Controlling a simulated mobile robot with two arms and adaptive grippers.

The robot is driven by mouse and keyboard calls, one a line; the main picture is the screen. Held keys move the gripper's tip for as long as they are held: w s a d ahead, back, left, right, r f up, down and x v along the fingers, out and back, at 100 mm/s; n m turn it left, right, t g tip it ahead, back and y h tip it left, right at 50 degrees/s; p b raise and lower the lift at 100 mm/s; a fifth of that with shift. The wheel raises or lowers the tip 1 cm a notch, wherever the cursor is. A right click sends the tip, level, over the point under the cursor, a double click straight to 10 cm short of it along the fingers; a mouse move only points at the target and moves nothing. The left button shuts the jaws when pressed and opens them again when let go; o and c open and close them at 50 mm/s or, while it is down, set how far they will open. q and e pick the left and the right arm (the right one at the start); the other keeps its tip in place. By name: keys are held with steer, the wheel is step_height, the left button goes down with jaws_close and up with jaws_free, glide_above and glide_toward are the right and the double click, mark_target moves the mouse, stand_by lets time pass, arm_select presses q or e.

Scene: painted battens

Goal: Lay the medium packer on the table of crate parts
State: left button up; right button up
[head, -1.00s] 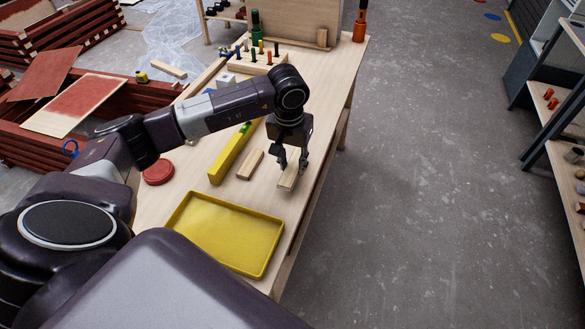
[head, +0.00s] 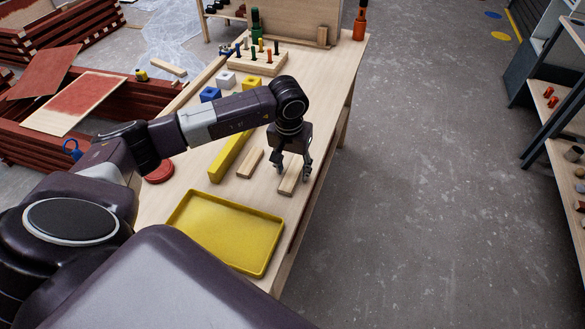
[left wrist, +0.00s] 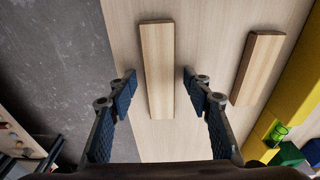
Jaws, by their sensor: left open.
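A wooden packer (head: 287,184) lies flat on the light wooden table (head: 226,185) near its right edge. My left gripper (head: 293,173) is over it, pointing down. In the left wrist view this packer (left wrist: 157,70) lies between the two open fingers, with a gap on each side. A second, shorter wooden packer (head: 250,163) lies to its left on the table and shows at the right of the left wrist view (left wrist: 257,68). The pictures do not settle which one is the medium packer. My right gripper is not in view.
A yellow tray (head: 179,217) lies at the near end of the table. A yellow level (head: 219,168), partly behind my arm, lies left of the packers. Grey floor is free to the right.

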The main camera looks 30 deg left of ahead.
mark_target(291, 177)
arm_select(q)
step_height(291, 177, up, 12)
steer(key=s+b, duration=0.1)
steer(key=b, duration=0.1)
steer(key=shift+s+d, duration=0.2)
